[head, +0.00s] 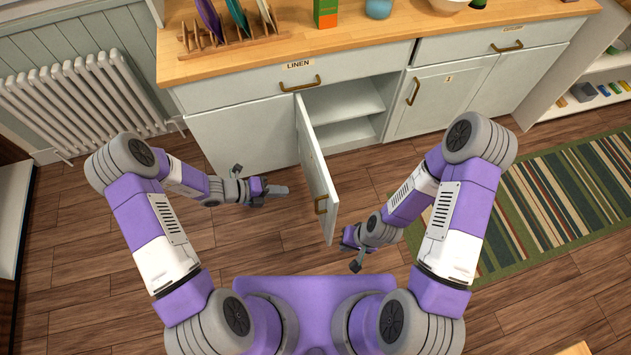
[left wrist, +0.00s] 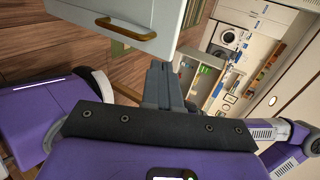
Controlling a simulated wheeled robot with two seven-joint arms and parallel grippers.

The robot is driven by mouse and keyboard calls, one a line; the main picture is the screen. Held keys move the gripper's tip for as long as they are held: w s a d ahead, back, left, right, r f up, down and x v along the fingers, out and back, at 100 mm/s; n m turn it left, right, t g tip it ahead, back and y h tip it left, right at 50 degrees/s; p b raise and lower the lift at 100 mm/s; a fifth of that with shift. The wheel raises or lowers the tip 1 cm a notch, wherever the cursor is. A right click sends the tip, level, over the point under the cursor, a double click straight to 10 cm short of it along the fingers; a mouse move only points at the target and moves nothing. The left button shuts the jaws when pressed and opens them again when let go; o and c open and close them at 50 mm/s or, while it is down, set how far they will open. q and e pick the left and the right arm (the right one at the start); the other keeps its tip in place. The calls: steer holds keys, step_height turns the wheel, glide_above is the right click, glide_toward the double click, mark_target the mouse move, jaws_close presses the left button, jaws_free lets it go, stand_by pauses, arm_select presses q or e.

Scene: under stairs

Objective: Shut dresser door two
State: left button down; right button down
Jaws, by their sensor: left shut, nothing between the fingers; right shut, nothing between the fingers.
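The dresser's open door (head: 315,170) is a grey-white panel with a brass handle (head: 321,205). It stands swung far out from the cabinet, baring empty shelves (head: 343,98). My left gripper (head: 280,190) is shut and empty, left of the door and apart from it. In the left wrist view, its fingers (left wrist: 162,82) show just below a pale panel with a brass handle (left wrist: 125,28), which looks like this door. My right gripper (head: 356,265) is shut and empty, low on the right of the door's free edge. No number shows on the open door.
Another dresser door (head: 440,95), marked 1, is closed at the right. The LINEN drawer (head: 295,82) above is closed. A plate rack (head: 235,40) stands on the wooden top. A radiator (head: 80,105) is at the left, a striped rug (head: 570,205) at the right.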

arm_select(q)
steer(key=b, duration=0.3)
glide_toward(327, 186)
step_height(327, 186, down, 3)
steer(key=d, duration=0.3)
steer(key=shift+w+d+f+b, duration=0.1)
steer(key=shift+w+d+b, duration=0.2)
steer(key=shift+d+b, duration=0.1)
steer(key=shift+w+d, duration=0.2)
steer(key=shift+d, duration=0.55)
steer(key=shift+d, duration=0.15)
